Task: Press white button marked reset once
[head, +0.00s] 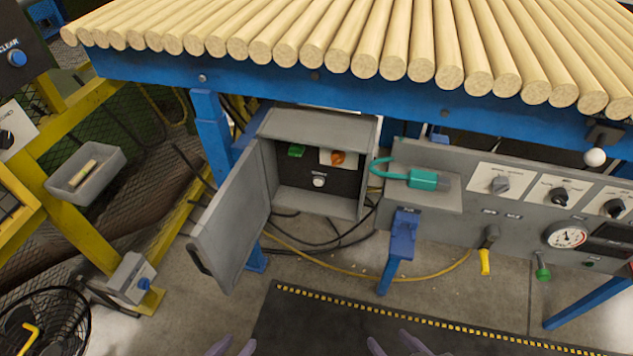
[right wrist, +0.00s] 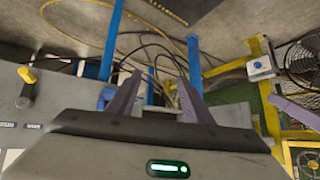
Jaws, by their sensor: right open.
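The white button (head: 319,182) sits low on the black panel inside an open grey box under the blue frame. A small label above it is too small to read. A green switch (head: 297,151) and an orange knob (head: 338,157) are above it. The box door (head: 232,222) stands open to the left. My left gripper (head: 233,346) is at the bottom edge of the head view, fingertips apart. My right gripper (head: 394,343) is to its right, open and empty, well below the box. Its spread fingers also show in the right wrist view (right wrist: 160,88); the button cannot be made out there.
A green padlock (head: 422,179) lies on the grey ledge right of the box. A blue handle (head: 400,240) hangs below it. Wooden rods (head: 350,40) cover the top. A grey control panel (head: 520,215) stands right. Cables lie behind and below the box.

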